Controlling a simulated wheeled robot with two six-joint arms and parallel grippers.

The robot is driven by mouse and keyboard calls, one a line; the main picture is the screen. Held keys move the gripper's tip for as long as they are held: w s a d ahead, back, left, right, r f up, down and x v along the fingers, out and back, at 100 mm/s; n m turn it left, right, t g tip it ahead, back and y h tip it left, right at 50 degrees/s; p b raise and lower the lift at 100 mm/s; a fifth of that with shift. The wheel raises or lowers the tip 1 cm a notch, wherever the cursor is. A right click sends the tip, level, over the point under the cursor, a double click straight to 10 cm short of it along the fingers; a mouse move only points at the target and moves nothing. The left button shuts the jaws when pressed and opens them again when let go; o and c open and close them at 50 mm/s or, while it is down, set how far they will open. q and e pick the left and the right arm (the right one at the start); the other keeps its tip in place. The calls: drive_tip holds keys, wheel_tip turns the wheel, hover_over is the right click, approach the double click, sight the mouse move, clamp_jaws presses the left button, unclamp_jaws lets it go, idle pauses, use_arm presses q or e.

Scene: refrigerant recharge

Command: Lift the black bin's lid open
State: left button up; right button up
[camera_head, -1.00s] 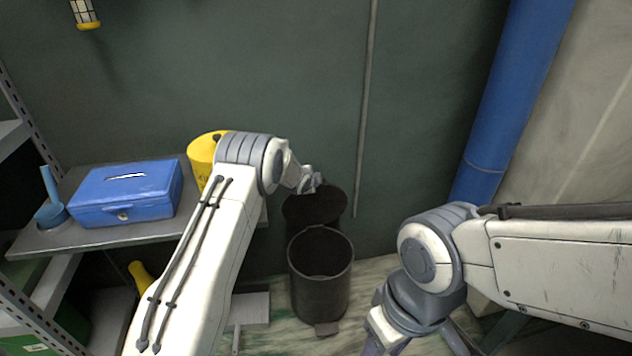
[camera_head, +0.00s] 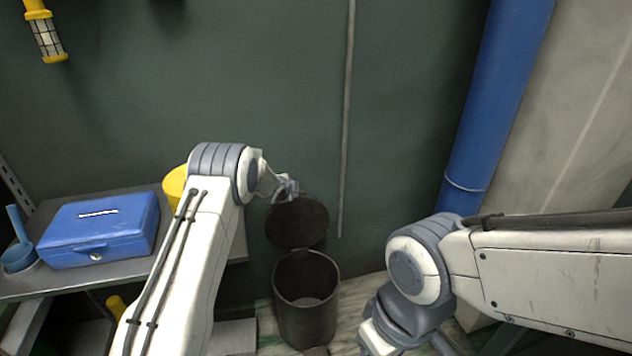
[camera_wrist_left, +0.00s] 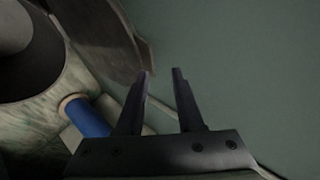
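The black bin (camera_head: 306,318) stands on the floor by the wall, and I see into its open mouth. Its round lid (camera_head: 298,226) is raised and leans back towards the wall behind the bin. My left gripper (camera_head: 290,186) is at the top edge of the lid in the head view. In the left wrist view my left gripper (camera_wrist_left: 162,75) has its two fingers apart with nothing between them, and the lid (camera_wrist_left: 97,35) is to the left of the fingers. My right arm is at the right, but its fingertips are out of view.
A blue cash box (camera_head: 100,230) sits on a metal table to the left, with a yellow container (camera_head: 174,185) behind my left arm. A blue pipe (camera_head: 495,105) runs down the wall at the right. A thin grey conduit (camera_head: 347,120) runs down behind the bin.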

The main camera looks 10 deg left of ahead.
use_arm(q)
drive_tip(key=s+d+r, duration=0.4)
drive_tip(key=d+r, duration=0.4)
drive_tip(key=d, duration=0.3)
drive_tip(key=shift+r, duration=0.25)
drive_tip(key=shift+d, duration=0.1)
